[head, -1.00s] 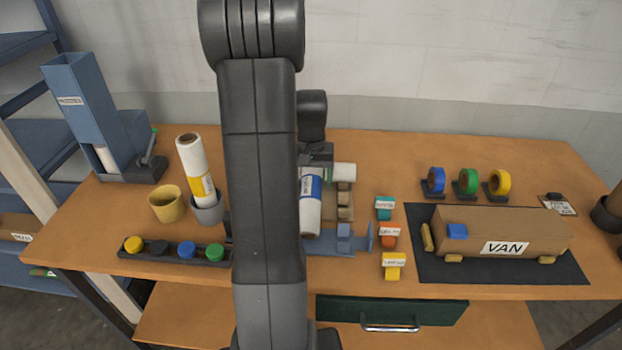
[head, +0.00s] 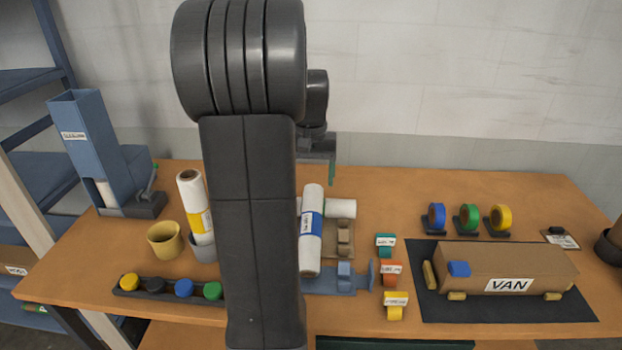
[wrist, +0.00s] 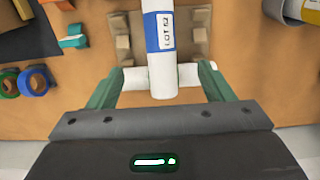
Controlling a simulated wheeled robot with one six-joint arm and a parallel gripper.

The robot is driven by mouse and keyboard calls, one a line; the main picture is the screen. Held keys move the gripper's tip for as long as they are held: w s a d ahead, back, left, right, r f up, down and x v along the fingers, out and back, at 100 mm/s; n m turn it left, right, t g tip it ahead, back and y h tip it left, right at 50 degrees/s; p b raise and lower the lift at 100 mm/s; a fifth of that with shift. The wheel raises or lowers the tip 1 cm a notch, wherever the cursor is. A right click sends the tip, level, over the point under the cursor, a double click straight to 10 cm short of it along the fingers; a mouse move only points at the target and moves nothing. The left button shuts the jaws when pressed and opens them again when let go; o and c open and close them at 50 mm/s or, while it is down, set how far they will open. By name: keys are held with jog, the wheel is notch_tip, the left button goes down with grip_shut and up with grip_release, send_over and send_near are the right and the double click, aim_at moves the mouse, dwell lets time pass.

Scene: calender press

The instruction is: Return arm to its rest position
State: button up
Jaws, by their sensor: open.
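My gripper shows in the wrist view (wrist: 160,92), its two green fingers spread wide apart. A white roll with a blue label (wrist: 160,45) lies between and beyond the fingers in that view, with no finger seen touching it. In the head view my arm rises across the middle, and the gripper end (head: 322,165) hangs above the back of the table, partly hidden by the arm. The blue-labelled roll (head: 311,230) lies on the blue and tan press fixture, across another white roll (head: 341,208).
A blue dispenser (head: 88,140), a yellow cup (head: 165,240) and a grey cup with a yellow-labelled roll (head: 193,200) stand at left. A van-shaped box (head: 520,268) sits on a dark mat (head: 425,300) at right. Tape rolls (head: 469,217) stand behind it.

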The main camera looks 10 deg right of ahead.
aim_at(311, 218)
jog(key=shift+f, duration=0.1)
notch_tip(311, 218, down, 14)
jog(key=shift+r, duration=0.2)
jog(key=shift+r+p, duration=0.4)
jog(key=shift+r, duration=0.4)
jog(key=shift+f, duration=0.1)
